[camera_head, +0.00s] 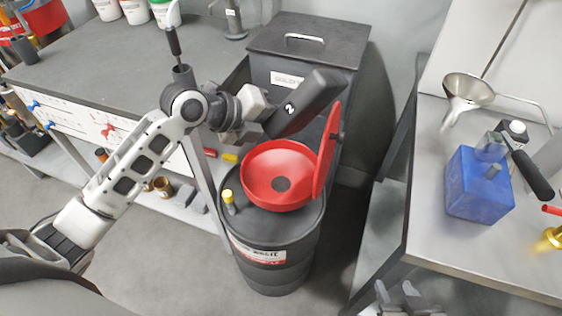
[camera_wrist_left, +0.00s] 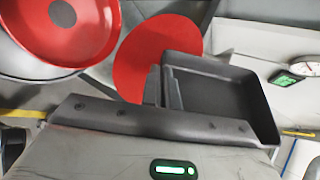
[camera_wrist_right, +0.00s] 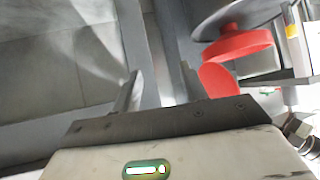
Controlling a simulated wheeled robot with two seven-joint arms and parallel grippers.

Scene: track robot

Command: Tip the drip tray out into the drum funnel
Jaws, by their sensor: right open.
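The black drip tray (camera_head: 308,100) is held tilted, above and beside the red drum funnel (camera_head: 262,172) in the head view. My left gripper (camera_wrist_left: 164,88) is shut on the tray's wall; the open inside of the tray (camera_wrist_left: 225,88) shows dark in the left wrist view. I cannot tell whether liquid is in it. The funnel sits on the black waste drum (camera_head: 275,245), its red lid (camera_head: 326,155) standing open on the right side. My right gripper (camera_head: 400,300) is open and empty, low at the bottom edge of the head view; its fingers show apart in the right wrist view (camera_wrist_right: 160,90).
A dark lidded bin (camera_head: 308,45) stands behind the drum. A yellow-topped piece (camera_head: 229,198) stands on the drum top. The right bench (camera_head: 425,210) holds a blue can (camera_head: 478,185) and a metal funnel (camera_head: 466,90). A grey workbench (camera_head: 110,70) lies at left.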

